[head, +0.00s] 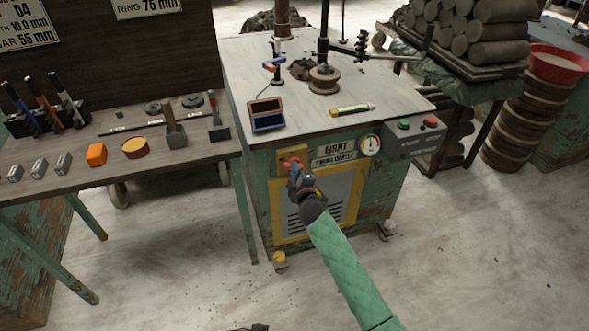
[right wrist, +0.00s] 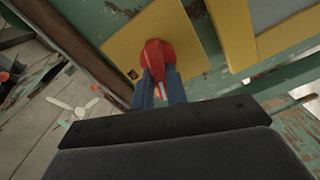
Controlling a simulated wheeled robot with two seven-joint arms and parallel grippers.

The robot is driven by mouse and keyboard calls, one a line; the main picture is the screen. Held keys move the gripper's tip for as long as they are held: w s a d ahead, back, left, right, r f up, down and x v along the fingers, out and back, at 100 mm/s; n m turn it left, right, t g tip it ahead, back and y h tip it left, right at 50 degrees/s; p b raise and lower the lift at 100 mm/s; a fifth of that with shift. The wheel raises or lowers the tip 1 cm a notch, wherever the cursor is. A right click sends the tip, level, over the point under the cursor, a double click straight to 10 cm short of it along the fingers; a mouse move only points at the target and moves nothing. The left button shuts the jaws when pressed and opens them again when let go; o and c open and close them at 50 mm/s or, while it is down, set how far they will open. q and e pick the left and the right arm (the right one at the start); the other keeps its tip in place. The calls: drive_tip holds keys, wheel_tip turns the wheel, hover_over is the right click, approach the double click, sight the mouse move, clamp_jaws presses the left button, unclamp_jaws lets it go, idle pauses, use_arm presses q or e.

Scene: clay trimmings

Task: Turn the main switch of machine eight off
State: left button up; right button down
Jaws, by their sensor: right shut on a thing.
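The main switch has a red handle (right wrist: 158,56) on a yellow plate (right wrist: 120,55), fixed to the green front of the machine (head: 262,172). In the head view the plate (head: 300,152) is at the upper left of that front. My right gripper (head: 292,167) reaches it from below. In the right wrist view its two blue fingers (right wrist: 160,88) are shut on the red handle, one on each side. The handle's exact angle is hard to read. A small dark piece at the bottom edge of the head view may be my left gripper (head: 248,327); its fingers are hidden.
A grey box with a green and a red button (head: 430,121) and a gauge (head: 370,145) are right of the switch. A yellow-framed vent (head: 340,205) lies below. A tool bench (head: 60,192) stands left. The floor in front is clear.

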use_arm(q)
drive_tip(key=shift+s+a+r, duration=0.1)
drive_tip(key=shift+s+r, duration=0.1)
drive_tip(key=shift+r, duration=0.7)
use_arm(e)
drive_tip(key=n, duration=0.4)
drive_tip(key=shift+a+f, duration=0.1)
drive_tip(key=shift+f, duration=0.1)
use_arm(q)
drive_tip(key=shift+w+r, duration=0.1)
drive_tip(key=shift+r, duration=0.1)
use_arm(e)
drive_tip(key=c, duration=1.4)
unclamp_jaws()
use_arm(q)
drive_tip(key=shift+f, duration=0.25)
